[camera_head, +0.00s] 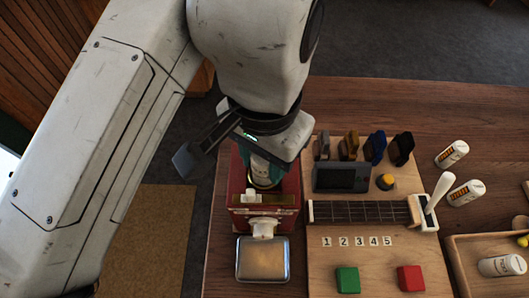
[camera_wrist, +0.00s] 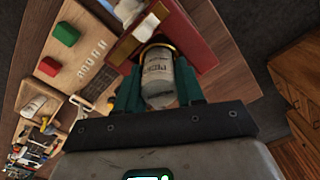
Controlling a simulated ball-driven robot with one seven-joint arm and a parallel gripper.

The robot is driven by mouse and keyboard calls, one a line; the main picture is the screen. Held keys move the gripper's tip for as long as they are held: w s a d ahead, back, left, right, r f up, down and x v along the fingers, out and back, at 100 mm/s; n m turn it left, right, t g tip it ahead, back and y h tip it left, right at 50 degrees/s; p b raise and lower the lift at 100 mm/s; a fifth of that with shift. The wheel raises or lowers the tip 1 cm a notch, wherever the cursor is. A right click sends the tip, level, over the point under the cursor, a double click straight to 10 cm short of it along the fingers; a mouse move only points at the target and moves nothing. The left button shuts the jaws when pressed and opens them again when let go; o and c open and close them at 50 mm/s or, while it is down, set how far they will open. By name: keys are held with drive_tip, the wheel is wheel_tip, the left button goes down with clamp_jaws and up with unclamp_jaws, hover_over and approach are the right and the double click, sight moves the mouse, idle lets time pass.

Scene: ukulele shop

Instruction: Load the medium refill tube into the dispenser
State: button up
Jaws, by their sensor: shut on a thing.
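My gripper (camera_wrist: 158,92) is shut on a pale refill tube (camera_wrist: 157,72), with a green finger on each side of it. The printing on the tube is too small to read for sure. The tube's far end is at the brass ring on top of the red dispenser (camera_head: 238,222), which also shows in the wrist view (camera_wrist: 194,38). I cannot tell how deep the tube sits in the ring. In the head view my gripper (camera_head: 265,172) is over the dispenser, and my wrist hides most of the tube.
A metal tray (camera_head: 263,260) lies below the dispenser's nozzle. Right of it is a wooden board (camera_head: 375,270) with a fretted strip, a white lever (camera_head: 438,192), a green button (camera_head: 347,280) and a red button (camera_head: 411,278). White bottles (camera_head: 452,153) and a wooden tray (camera_head: 462,272) are further right.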

drive_tip(key=shift+f, duration=0.4)
drive_tip(key=o, duration=0.7)
drive_tip(key=shift+o, duration=0.2)
drive_tip(key=shift+r+p, duration=3.05)
drive_tip(key=shift+r, duration=2.45)
drive_tip(key=shift+s, duration=0.1)
